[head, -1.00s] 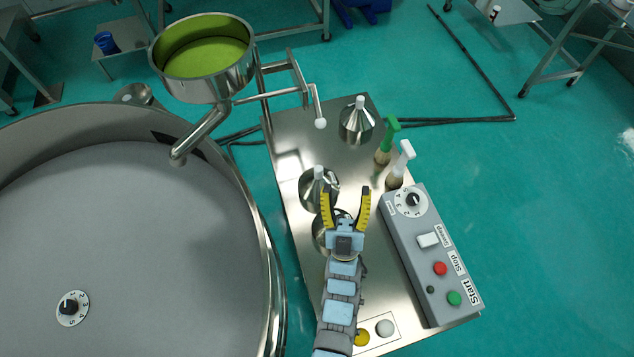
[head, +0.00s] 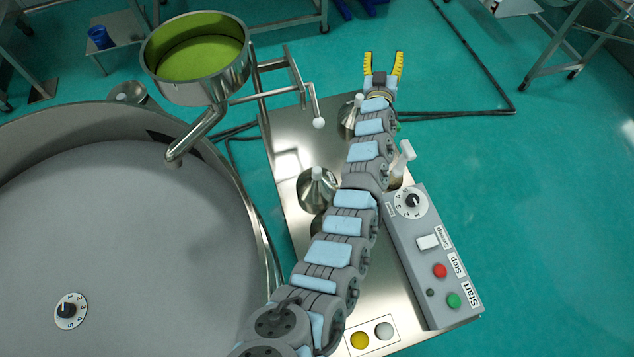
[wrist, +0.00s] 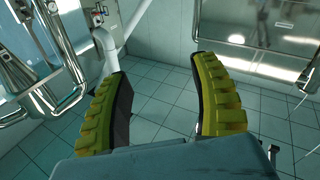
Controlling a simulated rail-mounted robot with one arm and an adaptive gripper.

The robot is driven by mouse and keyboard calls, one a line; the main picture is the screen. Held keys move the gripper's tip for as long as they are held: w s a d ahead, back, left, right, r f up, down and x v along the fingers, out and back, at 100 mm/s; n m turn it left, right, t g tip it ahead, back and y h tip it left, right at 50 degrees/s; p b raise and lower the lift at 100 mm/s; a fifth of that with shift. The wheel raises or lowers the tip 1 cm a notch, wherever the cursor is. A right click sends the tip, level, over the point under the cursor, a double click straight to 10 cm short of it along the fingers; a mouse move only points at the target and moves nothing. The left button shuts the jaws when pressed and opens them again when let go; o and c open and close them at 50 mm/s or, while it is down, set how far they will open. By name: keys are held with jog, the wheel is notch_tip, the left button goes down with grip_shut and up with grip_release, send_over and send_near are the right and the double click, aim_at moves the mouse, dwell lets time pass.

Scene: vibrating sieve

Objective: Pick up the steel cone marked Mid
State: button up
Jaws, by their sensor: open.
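Steel cones with pale knobs stand on the steel table (head: 290,140). One cone (head: 312,195) stands mid-table, left of my arm. I cannot read which is marked Mid. My gripper (head: 383,62) is open and empty, beyond the table's far edge and up and right of the far cone. In the wrist view the open yellow fingers (wrist: 163,62) have nothing between them and no cone shows.
A round steel sieve bin (head: 130,240) fills the left. A green-lined hopper (head: 205,62) with a spout stands behind it. Open floor lies right of the table.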

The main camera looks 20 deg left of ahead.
jog(key=w+d+r+m+g+h, duration=0.1)
jog(key=w+d+r+m+h, duration=0.1)
jog(key=w+h, duration=0.1)
jog(key=m+g+h, duration=0.1)
jog(key=m+g, duration=1)
jog(key=g, duration=0.7)
send_over(316, 169)
notch_tip(316, 169, down, 10)
jog(key=f+b, duration=0.2)
jog(key=f, duration=0.2)
jog(key=f+b, duration=0.2)
jog(key=f, duration=0.3)
jog(key=shift+s+d+f, duration=0.15)
jog(key=shift+s+d, duration=0.05)
jog(key=shift+w+f, duration=0.15)
jog(key=shift+f, duration=3.7)
jog(key=shift+a, duration=0.1)
